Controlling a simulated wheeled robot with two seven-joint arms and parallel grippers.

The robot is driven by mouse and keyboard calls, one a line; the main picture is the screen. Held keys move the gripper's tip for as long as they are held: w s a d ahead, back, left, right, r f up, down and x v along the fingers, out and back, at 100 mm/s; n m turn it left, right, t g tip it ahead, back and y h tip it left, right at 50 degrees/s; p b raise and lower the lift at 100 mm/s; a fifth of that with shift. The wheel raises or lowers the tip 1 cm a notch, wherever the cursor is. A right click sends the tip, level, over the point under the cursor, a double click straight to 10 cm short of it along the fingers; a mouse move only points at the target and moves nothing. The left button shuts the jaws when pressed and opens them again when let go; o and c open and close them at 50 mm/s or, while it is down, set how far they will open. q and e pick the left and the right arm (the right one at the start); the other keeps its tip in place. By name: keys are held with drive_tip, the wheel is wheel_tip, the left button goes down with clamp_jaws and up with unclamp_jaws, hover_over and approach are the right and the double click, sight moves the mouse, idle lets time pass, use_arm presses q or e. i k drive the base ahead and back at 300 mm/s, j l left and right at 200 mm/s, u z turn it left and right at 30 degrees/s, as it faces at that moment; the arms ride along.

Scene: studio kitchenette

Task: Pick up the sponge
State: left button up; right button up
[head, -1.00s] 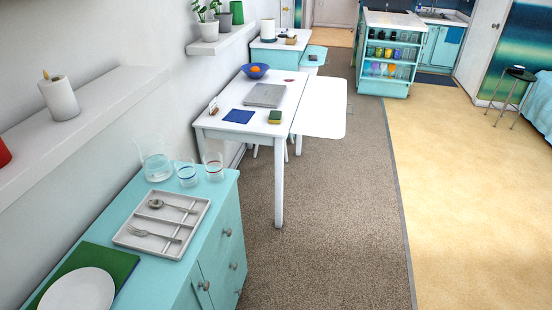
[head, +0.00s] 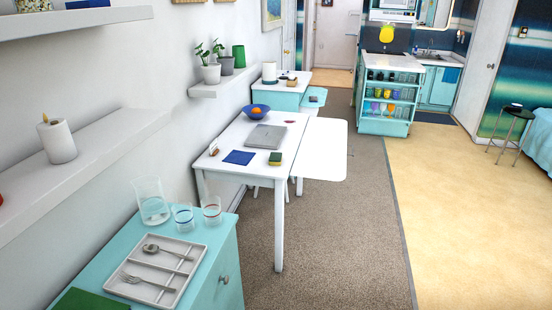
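The sponge (head: 275,158), a small block with a green top and a yellowish side, lies on the white table (head: 226,131) near its right edge. It is in front of the grey closed laptop (head: 265,136) and to the right of a flat blue cloth or mat (head: 239,157). It is well ahead of me, and nothing covers it. Neither of my grippers shows in the head view.
A turquoise cabinet (head: 222,262) at the near left bears a cutlery tray (head: 119,284) and glass vessels. Shelves (head: 95,150) line the left wall. Carpet (head: 335,240) is clear right of the table.

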sight(275, 160)
drive_tip(key=i+l, duration=0.4)
drive_tip(key=i, duration=0.25)
drive_tip(key=i+l+u, duration=0.1)
drive_tip(key=i+l, duration=0.25)
drive_tip(key=i, duration=0.25)
drive_tip(key=i+l, duration=0.45)
drive_tip(key=i, duration=0.2)
drive_tip(key=i+l+u, duration=0.15)
drive_tip(key=i+l, duration=0.25)
drive_tip(key=i, duration=0.2)
